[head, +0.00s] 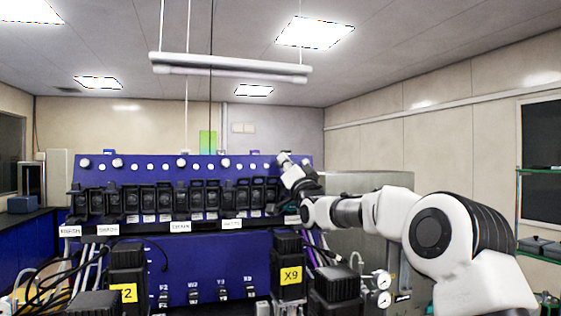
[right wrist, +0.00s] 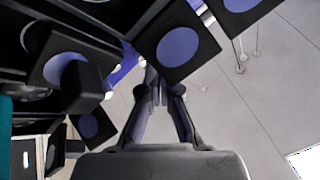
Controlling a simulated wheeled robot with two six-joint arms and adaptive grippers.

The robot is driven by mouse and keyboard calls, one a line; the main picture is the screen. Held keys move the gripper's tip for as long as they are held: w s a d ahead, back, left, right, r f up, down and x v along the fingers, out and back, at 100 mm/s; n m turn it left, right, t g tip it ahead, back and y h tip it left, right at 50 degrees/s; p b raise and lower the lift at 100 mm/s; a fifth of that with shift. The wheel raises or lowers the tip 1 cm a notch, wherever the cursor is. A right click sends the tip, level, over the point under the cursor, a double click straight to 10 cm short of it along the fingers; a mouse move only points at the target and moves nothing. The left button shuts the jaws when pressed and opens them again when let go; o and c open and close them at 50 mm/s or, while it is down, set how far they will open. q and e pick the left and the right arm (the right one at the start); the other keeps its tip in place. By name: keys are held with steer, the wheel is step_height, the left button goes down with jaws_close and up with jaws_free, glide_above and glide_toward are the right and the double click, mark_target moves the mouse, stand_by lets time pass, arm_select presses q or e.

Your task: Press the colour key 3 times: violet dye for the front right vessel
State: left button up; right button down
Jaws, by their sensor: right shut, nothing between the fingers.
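My right gripper (head: 284,160) is at the right end of a blue panel rack (head: 140,172), by the top of its row of black units (head: 197,196). In the right wrist view its two fingers (right wrist: 155,78) are together, with nothing held. Black square housings with round blue faces (right wrist: 180,47) are close to the fingertips there. I cannot tell whether the fingertips touch anything. The colour key and the front right vessel cannot be made out. My left gripper is not in view.
Black blocks stand in front, one with a yellow X9 label (head: 291,275), another with a yellow label (head: 123,292). Cables (head: 75,275) run at the left. A grey metal cabinet (head: 365,182) and gauges (head: 383,290) are at the right. A lamp bar (head: 230,66) hangs above.

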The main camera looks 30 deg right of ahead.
steer(key=shift+w+d+f+p, duration=0.1)
steer(key=shift+w+f+p, duration=0.05)
steer(key=shift+w+p, duration=0.25)
steer(key=s+b, duration=0.2)
steer(key=b, duration=0.1)
steer(key=shift+s+a, duration=0.3)
steer(key=shift+a, duration=0.05)
steer(key=shift+s+r, duration=0.25)
steer(key=shift+r, duration=0.05)
steer(key=shift+a+r, duration=0.1)
steer(key=shift+r, duration=0.05)
steer(key=shift+w, duration=0.1)
